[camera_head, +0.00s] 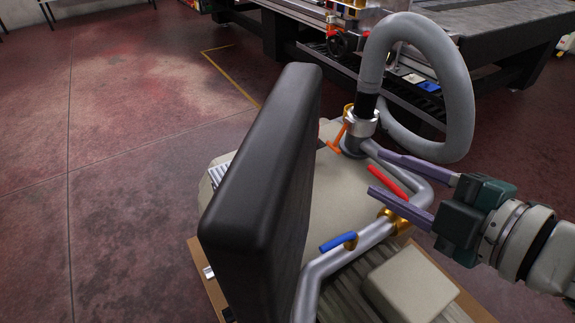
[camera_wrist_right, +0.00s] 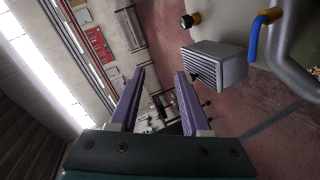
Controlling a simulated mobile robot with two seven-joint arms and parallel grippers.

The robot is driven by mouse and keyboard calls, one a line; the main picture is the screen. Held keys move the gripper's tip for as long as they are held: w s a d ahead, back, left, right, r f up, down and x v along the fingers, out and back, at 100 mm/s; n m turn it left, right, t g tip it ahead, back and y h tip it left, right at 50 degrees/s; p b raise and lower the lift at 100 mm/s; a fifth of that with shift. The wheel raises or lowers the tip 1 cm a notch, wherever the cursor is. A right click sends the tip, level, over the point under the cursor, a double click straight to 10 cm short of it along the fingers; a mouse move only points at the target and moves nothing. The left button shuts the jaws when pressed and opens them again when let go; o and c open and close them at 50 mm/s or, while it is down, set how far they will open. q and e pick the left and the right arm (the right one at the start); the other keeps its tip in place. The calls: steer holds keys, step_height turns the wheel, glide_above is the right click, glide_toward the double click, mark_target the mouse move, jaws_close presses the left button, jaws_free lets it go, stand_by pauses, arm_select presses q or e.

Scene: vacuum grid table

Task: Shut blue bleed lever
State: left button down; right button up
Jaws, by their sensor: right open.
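The blue lever (camera_head: 337,243) sits on a small brass fitting on the grey metal pipe (camera_head: 350,256), low in the middle of the head view. It points left from the fitting, and I cannot tell its exact angle to the pipe. It also shows at the upper right of the right wrist view (camera_wrist_right: 254,42). My right gripper (camera_head: 375,173) comes in from the right, open and empty, with its two purple fingers apart. It is above and to the right of the blue lever, not touching it. My left gripper is not in view.
A red lever (camera_head: 388,180) lies near the right fingertips, and an orange lever (camera_head: 338,139) is farther back. A thick grey hose (camera_head: 460,90) loops behind. A tall black slab (camera_head: 263,170) stands left of the pipe. Open red floor (camera_head: 120,200) lies at left.

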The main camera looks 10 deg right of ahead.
mark_target(339, 242)
steer(key=f+n+y+b, duration=0.1)
steer(key=f+n+b, duration=0.1)
steer(key=f+b, duration=0.2)
steer(key=s+f+n+y+b, duration=0.1)
steer(key=f+n+y+b, duration=0.1)
steer(key=f+b, duration=0.3)
steer(key=f+n+g+y+b, duration=0.1)
steer(key=f+b, duration=0.3)
steer(key=f, duration=0.4)
steer(key=shift+s+n+y+b, duration=0.2)
steer(key=shift+n+y+b, duration=0.15)
steer(key=shift+n, duration=0.45)
arm_select(q)
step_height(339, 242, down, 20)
steer(key=b, duration=0.3)
arm_select(e)
steer(key=shift+n, duration=0.4)
steer(key=x, duration=0.9)
steer(key=shift+a+f, duration=0.3)
steer(key=shift+a, duration=0.1)
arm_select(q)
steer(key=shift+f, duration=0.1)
arm_select(e)
steer(key=shift+c, duration=0.3)
jaws_close()
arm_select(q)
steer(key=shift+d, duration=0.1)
